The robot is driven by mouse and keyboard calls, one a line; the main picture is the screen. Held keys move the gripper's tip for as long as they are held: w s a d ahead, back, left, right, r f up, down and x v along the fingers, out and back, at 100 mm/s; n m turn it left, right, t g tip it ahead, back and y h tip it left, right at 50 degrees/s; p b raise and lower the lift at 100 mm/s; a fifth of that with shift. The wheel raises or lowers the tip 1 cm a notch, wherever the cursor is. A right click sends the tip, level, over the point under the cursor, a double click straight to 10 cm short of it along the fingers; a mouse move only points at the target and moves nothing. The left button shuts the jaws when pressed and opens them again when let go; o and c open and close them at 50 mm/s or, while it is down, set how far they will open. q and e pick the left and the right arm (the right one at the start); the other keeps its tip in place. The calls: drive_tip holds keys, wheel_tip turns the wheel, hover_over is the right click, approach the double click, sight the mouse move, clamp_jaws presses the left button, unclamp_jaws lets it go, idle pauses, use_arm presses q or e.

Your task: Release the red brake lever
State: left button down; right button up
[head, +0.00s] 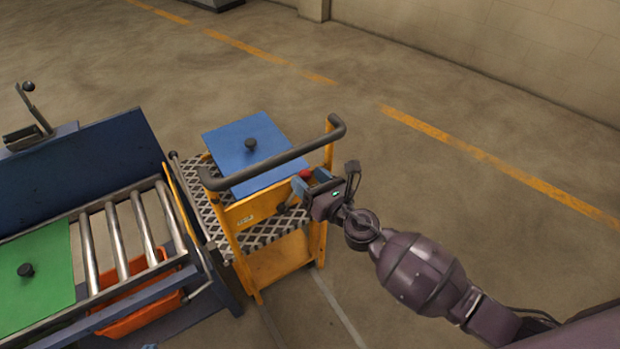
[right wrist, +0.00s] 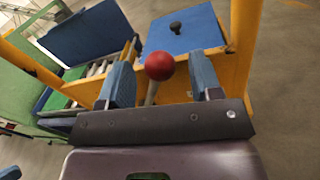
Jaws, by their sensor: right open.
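The red brake lever shows in the right wrist view as a red ball knob (right wrist: 159,66) on a pale stem. In the head view its red knob (head: 305,173) is partly hidden by my right gripper (head: 306,184), at the near side of the yellow cart (head: 265,262). In the right wrist view my right gripper (right wrist: 165,84) is open, with blue finger pads either side of the knob's stem. The knob appears between the fingers, nearer the left one; I cannot tell whether they touch.
The cart has a dark push handle (head: 272,158) and carries a blue plate (head: 250,150) with a black knob. A roller table (head: 133,235) with a green plate (head: 32,268) stands close on the left. The floor on the right is clear.

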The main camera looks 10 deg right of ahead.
drive_tip(key=shift+w, duration=0.1)
drive_tip(key=shift+c, duration=0.4)
drive_tip(key=shift+c, duration=1.2)
clamp_jaws()
drive_tip(key=shift+r, duration=0.1)
